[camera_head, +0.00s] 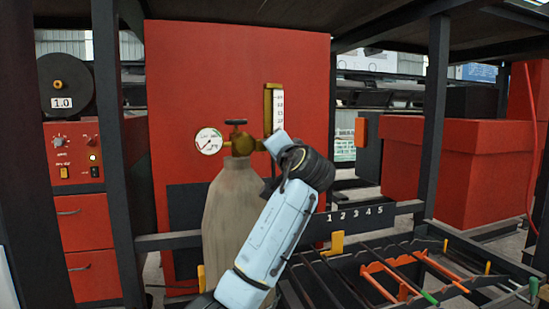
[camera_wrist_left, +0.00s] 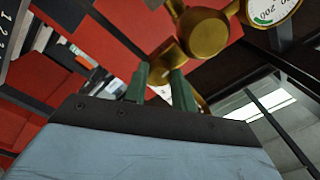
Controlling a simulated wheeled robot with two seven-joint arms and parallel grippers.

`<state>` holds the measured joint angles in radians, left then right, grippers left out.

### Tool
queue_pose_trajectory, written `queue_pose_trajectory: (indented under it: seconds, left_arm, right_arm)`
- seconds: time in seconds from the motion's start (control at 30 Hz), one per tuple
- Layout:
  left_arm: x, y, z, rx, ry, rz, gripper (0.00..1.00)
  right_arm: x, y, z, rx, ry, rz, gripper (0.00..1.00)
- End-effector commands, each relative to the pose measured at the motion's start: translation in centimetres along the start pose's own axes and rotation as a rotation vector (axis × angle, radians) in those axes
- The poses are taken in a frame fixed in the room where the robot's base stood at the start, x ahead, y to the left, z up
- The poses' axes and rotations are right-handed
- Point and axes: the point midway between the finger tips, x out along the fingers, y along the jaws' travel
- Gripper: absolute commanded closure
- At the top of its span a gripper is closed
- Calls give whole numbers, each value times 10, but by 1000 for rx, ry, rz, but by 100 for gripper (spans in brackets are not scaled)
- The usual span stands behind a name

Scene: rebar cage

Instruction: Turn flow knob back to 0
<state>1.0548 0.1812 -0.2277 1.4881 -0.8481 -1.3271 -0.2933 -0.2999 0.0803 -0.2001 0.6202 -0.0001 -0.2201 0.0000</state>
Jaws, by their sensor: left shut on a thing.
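The gas cylinder (camera_head: 230,215) stands upright with a brass regulator (camera_head: 243,143) and a dark top handle (camera_head: 236,122). A round white gauge (camera_head: 209,141) is on the regulator's left; part of it shows in the left wrist view (camera_wrist_left: 268,10). An upright brass flowmeter (camera_head: 268,108) with a white scale (camera_head: 279,110) rises at the right; its reading is too small to tell. My left gripper (camera_head: 264,145) reaches the regulator's right side and hides the flow knob there. In the left wrist view, its green fingers (camera_wrist_left: 160,70) are shut on a brass knob (camera_wrist_left: 161,66). My right gripper is not in view.
A red panel (camera_head: 225,60) stands behind the cylinder. A dark post (camera_head: 113,150) is at left, beside a spool marked 1.0 (camera_head: 66,85) and a red control box (camera_head: 75,152). A numbered rail (camera_head: 355,214) and a rack of rods (camera_head: 400,275) lie at lower right.

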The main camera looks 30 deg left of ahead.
Motion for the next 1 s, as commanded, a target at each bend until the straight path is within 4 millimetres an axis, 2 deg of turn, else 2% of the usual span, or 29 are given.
queue_pose_trajectory:
  seconds: [0.03,0.6,1.0]
  left_arm:
    - [-1,5,2,-46,-5,7,97]
    - [-1,4,0,-548,-28,2,97]
    - [0,4,-1,-730,-38,0,97]
  right_arm:
    - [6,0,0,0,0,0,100]
    - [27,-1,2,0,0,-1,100]
    - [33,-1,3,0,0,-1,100]
